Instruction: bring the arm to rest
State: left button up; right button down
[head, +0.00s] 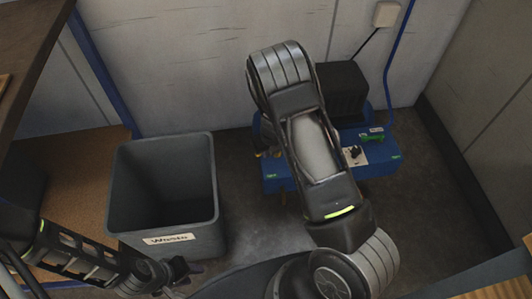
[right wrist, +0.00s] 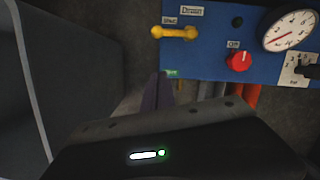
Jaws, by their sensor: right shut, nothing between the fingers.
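My right arm (head: 315,150) reaches up across the middle of the head view and bends over at the top. My left gripper (head: 180,270) is low at the left in the head view, in front of the bin, dark and too small to read.
A grey bin (head: 208,190) labelled as waste stands left of the right arm. The blue unit (head: 384,150) with a black box (head: 343,85) stands by the back wall. The panel has a red knob (right wrist: 239,61) and a gauge (right wrist: 291,31). Floor at the right is clear.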

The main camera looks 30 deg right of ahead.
dwell(0.5)
jog(key=s+a+f+n, duration=0.35)
jog(key=s+n, duration=0.25)
jog(key=n, duration=0.6)
jog(key=s+a+f+n, duration=0.2)
jog(key=s+a+n, duration=0.3)
jog(key=n, duration=0.7)
jog(key=s+a+r+n+g+y, duration=0.2)
jog(key=s+a+r+n+y, duration=0.15)
jog(key=s+a+n, duration=0.9)
notch_tip(320, 180, up, 15)
jog(key=s+a+m+p, duration=0.1)
jog(key=s+a+p, duration=0.1)
jog(key=p, duration=1.2)
jog(key=shift+a+f+m+y+p, duration=0.15)
jog(key=shift+a+m+y+p, duration=0.05)
jog(key=shift+m+y+p, duration=0.2)
